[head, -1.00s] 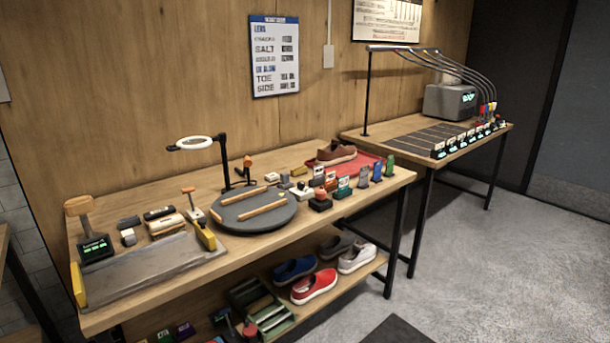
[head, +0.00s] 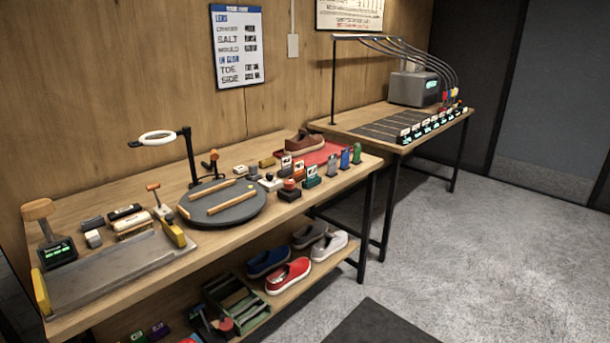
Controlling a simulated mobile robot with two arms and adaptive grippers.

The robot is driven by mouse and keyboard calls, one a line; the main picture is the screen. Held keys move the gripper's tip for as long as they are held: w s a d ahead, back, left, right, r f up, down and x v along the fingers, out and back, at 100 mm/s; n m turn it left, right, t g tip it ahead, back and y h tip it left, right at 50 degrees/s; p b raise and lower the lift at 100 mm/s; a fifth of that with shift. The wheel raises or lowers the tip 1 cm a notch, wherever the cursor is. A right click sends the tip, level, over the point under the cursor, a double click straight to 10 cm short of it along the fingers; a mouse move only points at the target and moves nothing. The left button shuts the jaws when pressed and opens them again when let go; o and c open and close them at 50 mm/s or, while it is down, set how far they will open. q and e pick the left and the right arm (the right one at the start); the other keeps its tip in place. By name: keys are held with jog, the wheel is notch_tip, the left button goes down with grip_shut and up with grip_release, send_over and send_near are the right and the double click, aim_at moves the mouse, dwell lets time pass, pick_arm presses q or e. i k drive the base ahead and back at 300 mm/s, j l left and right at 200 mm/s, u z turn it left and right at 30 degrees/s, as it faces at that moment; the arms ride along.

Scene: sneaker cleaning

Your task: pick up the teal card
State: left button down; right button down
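No gripper of mine shows in the head view. A small teal block with a white label (head: 311,177) stands near the front right of the near workbench (head: 283,224), in a row of small coloured holders. It may be the teal card or its holder; it is too small to tell. An orange-brown holder (head: 298,170) stands just left of it, and a grey one (head: 331,165) just right. Nothing touches it that I can make out.
The floor (head: 490,240) at right is clear.

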aim_at(311, 170)
jog(key=u, duration=0.2)
jog(key=i+l+u, duration=0.3)
jog(key=u, duration=0.2)
jog(key=i+l+u, duration=0.3)
jog(key=l+u, duration=0.15)
